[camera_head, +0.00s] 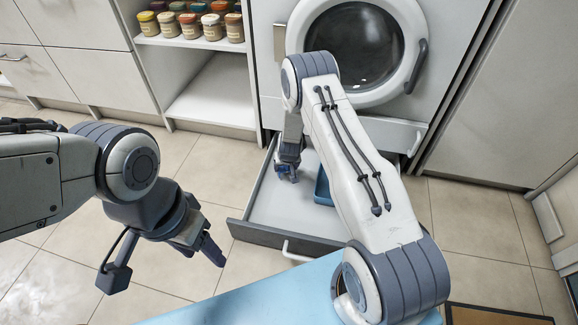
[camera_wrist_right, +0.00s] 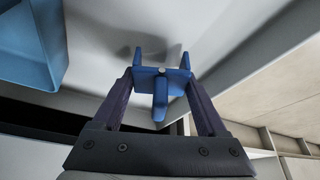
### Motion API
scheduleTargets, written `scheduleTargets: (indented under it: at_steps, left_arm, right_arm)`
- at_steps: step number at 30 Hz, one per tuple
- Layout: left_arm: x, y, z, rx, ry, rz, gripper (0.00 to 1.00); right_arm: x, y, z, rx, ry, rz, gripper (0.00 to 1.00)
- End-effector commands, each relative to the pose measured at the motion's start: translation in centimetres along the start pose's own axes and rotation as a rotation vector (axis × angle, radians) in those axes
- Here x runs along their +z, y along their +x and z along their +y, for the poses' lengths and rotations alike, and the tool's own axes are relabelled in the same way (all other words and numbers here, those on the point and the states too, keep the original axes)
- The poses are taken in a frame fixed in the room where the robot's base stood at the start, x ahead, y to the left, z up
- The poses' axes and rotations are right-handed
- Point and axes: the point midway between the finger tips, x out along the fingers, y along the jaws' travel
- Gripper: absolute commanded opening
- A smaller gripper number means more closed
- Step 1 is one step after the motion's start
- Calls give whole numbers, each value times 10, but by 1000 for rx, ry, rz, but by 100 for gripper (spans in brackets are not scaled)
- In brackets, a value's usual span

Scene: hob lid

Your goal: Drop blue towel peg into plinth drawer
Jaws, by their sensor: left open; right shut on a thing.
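The plinth drawer (camera_head: 262,214) is pulled out low under the round-doored machine, with a pale floor and dark side walls. My right gripper (camera_head: 288,172) reaches down into the space of the drawer at its left part. It is shut on the blue towel peg (camera_wrist_right: 161,83), which shows between the fingers in the right wrist view. I cannot tell whether the peg touches the drawer floor. A blue bin (camera_head: 322,188) stands in the drawer to the right, partly hidden by my right arm. My left gripper (camera_head: 208,250) is open and empty over the floor tiles, left of the drawer.
A light blue surface (camera_head: 262,300) lies at the front, below the drawer. Shelves with several jars (camera_head: 196,24) stand at the back left. The machine's round door (camera_head: 357,45) is above the drawer. Tiled floor at the left is clear.

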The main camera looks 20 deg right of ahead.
Motion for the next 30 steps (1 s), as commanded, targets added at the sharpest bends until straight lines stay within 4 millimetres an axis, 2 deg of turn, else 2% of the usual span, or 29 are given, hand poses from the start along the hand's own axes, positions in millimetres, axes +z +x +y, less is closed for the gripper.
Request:
scheduleTargets:
  at_steps: [8,9,10,20,23,30]
  left_arm:
    - [0,3,0,0,0,0,57]
    - [0,3,0,0,0,0,57]
    - [0,3,0,0,0,0,57]
    - [0,-1,0,0,0,0,57]
    - [0,-10,1,0,0,0,57]
    - [-2,-43,3,0,0,0,57]
  right_arm:
    - [2,5,0,0,0,1,24]
    - [2,5,0,0,0,0,90]
    - [2,5,0,0,0,0,100]
    - [-1,-1,0,0,0,1,100]
    - [-5,-16,0,0,-1,0,100]
    - [-6,-72,0,0,-1,0,100]
